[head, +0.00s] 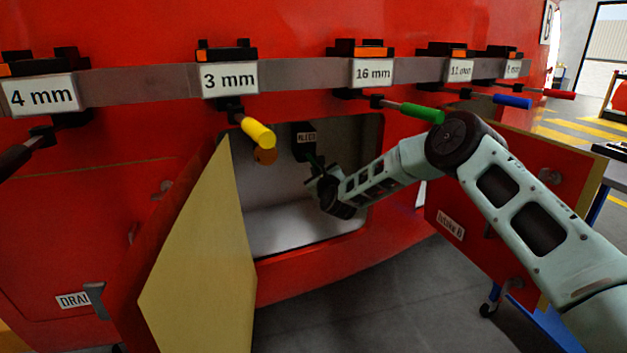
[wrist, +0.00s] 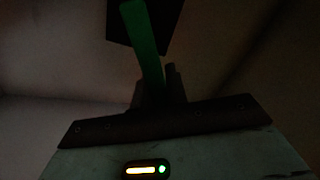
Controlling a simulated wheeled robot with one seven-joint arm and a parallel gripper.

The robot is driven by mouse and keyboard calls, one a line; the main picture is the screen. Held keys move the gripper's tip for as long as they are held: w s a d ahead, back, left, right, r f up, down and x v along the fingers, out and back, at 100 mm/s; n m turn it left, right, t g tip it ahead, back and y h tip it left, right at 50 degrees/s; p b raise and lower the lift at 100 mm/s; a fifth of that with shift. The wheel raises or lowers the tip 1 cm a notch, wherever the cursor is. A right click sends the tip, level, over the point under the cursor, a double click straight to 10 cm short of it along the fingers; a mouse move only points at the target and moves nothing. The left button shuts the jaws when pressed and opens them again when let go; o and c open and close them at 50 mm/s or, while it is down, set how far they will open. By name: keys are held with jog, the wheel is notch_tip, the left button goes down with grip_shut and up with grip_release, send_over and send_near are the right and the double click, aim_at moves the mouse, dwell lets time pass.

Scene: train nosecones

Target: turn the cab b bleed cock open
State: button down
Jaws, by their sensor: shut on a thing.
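The bleed cock is a dark block (head: 306,138) with a small label reading like "BLEED", high inside the open recess (head: 345,140) in the red nosecone. Its green lever (wrist: 145,40) hangs down from the dark block in the wrist view. Only a thin bit of green shows in the head view. My gripper (wrist: 158,88) is shut on the lower part of the lever. In the head view my gripper (head: 315,170) is inside the recess, just below the block. The fingertips are dark and partly hidden by the lever.
A yellow-backed door (head: 200,260) stands open left of the recess. A red door (head: 480,210) labelled "Intake B" is open on the right, behind my arm. Above, a grey rail (head: 290,77) holds labelled tools with coloured handles; yellow (head: 258,132) and green (head: 422,113) ones jut out near the opening.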

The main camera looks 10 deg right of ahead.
jog(key=d+r+n+b, duration=0.3)
jog(key=r+n, duration=0.2)
jog(key=n, duration=0.7)
jog(key=shift+r+b, duration=0.35)
jog(key=c, duration=1.4)
grip_release()
jog(key=shift+s, duration=0.1)
jog(key=s, duration=1.1)
jog(key=shift+s, duration=0.4)
